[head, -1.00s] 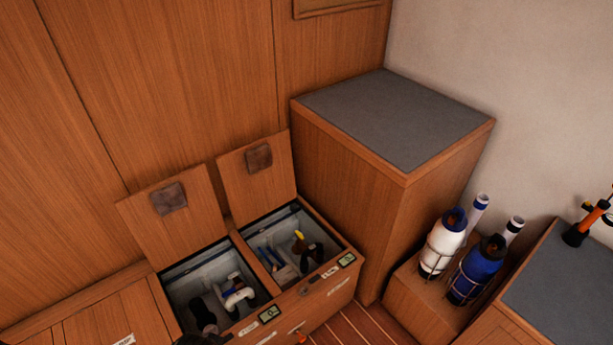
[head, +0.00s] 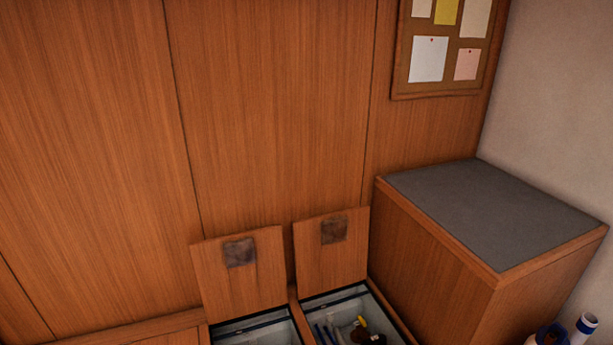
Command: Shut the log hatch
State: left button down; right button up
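Two wooden hatch lids stand open, leaning back against the panelled wall in the head view. The left lid (head: 240,275) and the right lid (head: 331,250) each carry a dark square patch. Below them are the open bins; the left bin (head: 257,331) shows only its back part, and the right bin (head: 340,301) holds several items, one with a yellow end. No readable label shows which lid is the log hatch. The bin fronts are cut off by the lower edge. Neither of my grippers is in view.
A tall wooden cabinet with a grey top (head: 490,210) stands right of the bins. A pinboard with papers (head: 443,45) hangs above. A blue and white bottle and tube (head: 582,328) show at the lower right.

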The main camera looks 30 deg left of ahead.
aim_at(240, 274)
jog(key=u, duration=1.65)
